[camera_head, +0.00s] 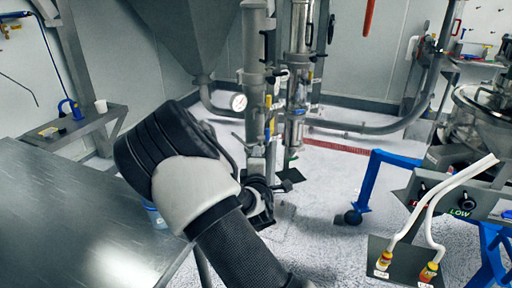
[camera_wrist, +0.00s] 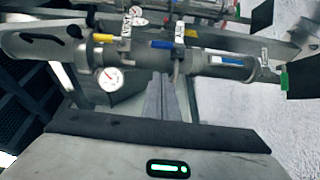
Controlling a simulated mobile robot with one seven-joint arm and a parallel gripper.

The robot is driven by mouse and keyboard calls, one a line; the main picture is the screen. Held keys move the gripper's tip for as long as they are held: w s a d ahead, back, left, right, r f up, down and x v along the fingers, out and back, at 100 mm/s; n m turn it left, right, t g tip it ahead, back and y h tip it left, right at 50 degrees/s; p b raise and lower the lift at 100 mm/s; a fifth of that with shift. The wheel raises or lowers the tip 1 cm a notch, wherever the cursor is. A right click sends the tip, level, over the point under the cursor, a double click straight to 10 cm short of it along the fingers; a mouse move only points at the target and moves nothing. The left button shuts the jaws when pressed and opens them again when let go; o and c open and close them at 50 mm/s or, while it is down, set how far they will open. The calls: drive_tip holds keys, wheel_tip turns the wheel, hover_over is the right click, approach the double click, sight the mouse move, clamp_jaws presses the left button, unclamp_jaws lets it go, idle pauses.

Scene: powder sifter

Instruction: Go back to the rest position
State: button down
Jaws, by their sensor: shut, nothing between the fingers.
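My gripper (camera_wrist: 162,82) shows in the wrist view as two grey fingers lying together at the centre, with nothing between them. Behind them are the sifter's steel pipes (camera_wrist: 220,68) and a round white gauge (camera_wrist: 109,78). In the head view my arm is bent up at the centre left, in front of the metal table and the floor. My gripper cannot be made out clearly there.
A steel table (camera_head: 70,220) fills the lower left. Steel pipes (camera_head: 254,80) with a gauge (camera_head: 238,102) stand beyond my arm. A blue frame (camera_head: 370,180) and a control panel (camera_head: 455,200) with white hoses (camera_head: 415,215) stand at right. Floor (camera_head: 325,235) is clear between.

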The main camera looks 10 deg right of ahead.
drive_tip(key=s+a+r+m+g+y, duration=0.1)
drive_tip(key=s+r+m+g, duration=0.35)
drive_tip(key=s, duration=0.85)
drive_tip(key=s+r+m+g+y, duration=0.1)
drive_tip(key=s+r+m+g, duration=0.4)
drive_tip(key=s, duration=0.9)
drive_tip(key=s+a+r+m+g+y, duration=0.1)
drive_tip(key=s+r+m+g+y, duration=0.15)
drive_tip(key=s+m, duration=0.7)
drive_tip(key=s+r+n+p, duration=0.3)
drive_tip(key=r+p, duration=1.3)
drive_tip(key=r, duration=0.1)
drive_tip(key=shift+n+h, duration=0.35)
drive_tip(key=shift+n, duration=0.05)
drive_tip(key=shift+f, duration=0.15)
